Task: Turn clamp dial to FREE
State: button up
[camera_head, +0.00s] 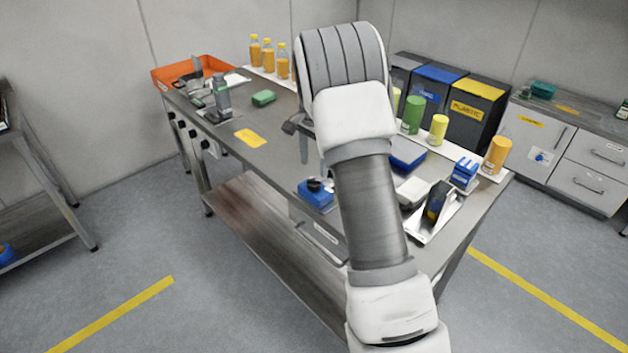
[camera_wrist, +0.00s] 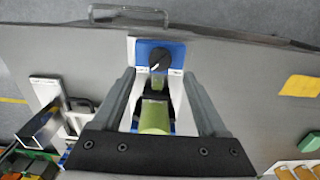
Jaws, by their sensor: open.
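The clamp dial is a black round knob (camera_wrist: 160,61) with a pale pointer mark, on a blue block (camera_wrist: 146,47) in the wrist view. In the head view the blue block (camera_head: 316,197) with its dark knob sits near the table's front edge, left of my arm. My gripper (camera_wrist: 159,73) is open, its two grey fingers to either side of the knob in the picture, with no contact visible. A yellow-green cylinder (camera_wrist: 154,118) shows between the fingers, below the knob. In the head view my gripper (camera_head: 304,160) is partly hidden by my arm. The dial's lettering is too small to read.
The steel table (camera_head: 262,160) carries an orange tray (camera_head: 160,77), bottles (camera_head: 268,55), a green block (camera_head: 264,98) and a yellow label (camera_head: 250,138). A handle (camera_wrist: 128,12) runs along the table's edge. Bare tabletop lies left of the blue block in the head view.

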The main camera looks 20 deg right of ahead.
aim_at(314, 182)
notch_tip(314, 182, down, 6)
dwell(0.4)
grip_shut()
